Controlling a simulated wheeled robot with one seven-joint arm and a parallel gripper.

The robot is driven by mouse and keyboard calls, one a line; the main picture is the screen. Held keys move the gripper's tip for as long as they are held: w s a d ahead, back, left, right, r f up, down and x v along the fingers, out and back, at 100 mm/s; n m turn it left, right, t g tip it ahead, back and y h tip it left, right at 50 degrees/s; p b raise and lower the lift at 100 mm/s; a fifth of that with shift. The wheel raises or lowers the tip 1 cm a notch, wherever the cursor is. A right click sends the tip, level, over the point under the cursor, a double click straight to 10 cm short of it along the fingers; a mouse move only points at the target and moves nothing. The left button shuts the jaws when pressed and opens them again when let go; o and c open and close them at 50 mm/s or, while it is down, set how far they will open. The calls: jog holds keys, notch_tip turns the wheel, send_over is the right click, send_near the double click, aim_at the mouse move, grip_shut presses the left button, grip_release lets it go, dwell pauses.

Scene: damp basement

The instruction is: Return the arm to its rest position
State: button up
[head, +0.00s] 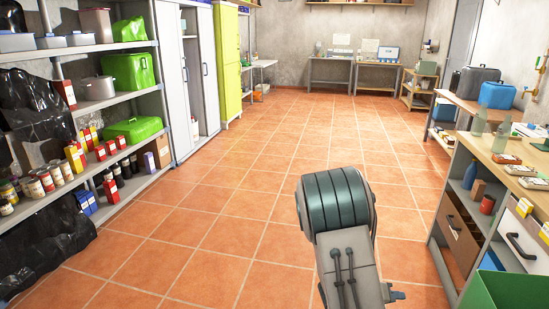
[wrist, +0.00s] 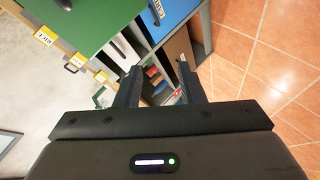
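My arm (head: 343,235) shows in the head view at the lower middle, over the tiled floor. Its dark ribbed joint is uppermost, and my gripper is out of sight there. In the wrist view my gripper (wrist: 159,72) has its two dark fingers spread apart with nothing held between them. Beyond the fingers are the open compartments of a cabinet (wrist: 148,52); I cannot tell how far off they are.
A wooden-topped counter (head: 490,150) with bottles and small boxes stands right of my arm. A green bin (head: 497,291) is at the lower right corner. Loaded shelves (head: 118,95) line the left. The tiled floor (head: 240,190) between is clear. Labelled drawers (wrist: 62,52) show in the wrist view.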

jog(key=w+a+r+t+y+p, duration=0.2)
jog(key=w+a+r+y, duration=0.15)
jog(key=a+r, duration=0.2)
jog(key=w+a+r+t+y+p, duration=0.1)
jog(key=w+a+r+t+y, duration=0.1)
jog(key=a+r+y, duration=0.3)
jog(key=s+a+r+n+y+p, duration=0.2)
jog(key=s+a+r+y+p, duration=0.15)
jog(key=a+r, duration=0.5)
jog(key=s+a+r+g+p, duration=0.1)
jog(key=s+r+g+p, duration=0.1)
jog(key=s+r, duration=0.3)
jog(key=s+r+n+g+p, duration=0.1)
jog(key=s+r, duration=0.5)
jog(key=s, duration=0.8)
jog(key=shift+a+r+n+g+p, duration=0.2)
jog(key=shift+a+n+g+p, duration=0.15)
jog(key=shift+g+p, duration=0.25)
jog(key=shift+d, duration=0.1)
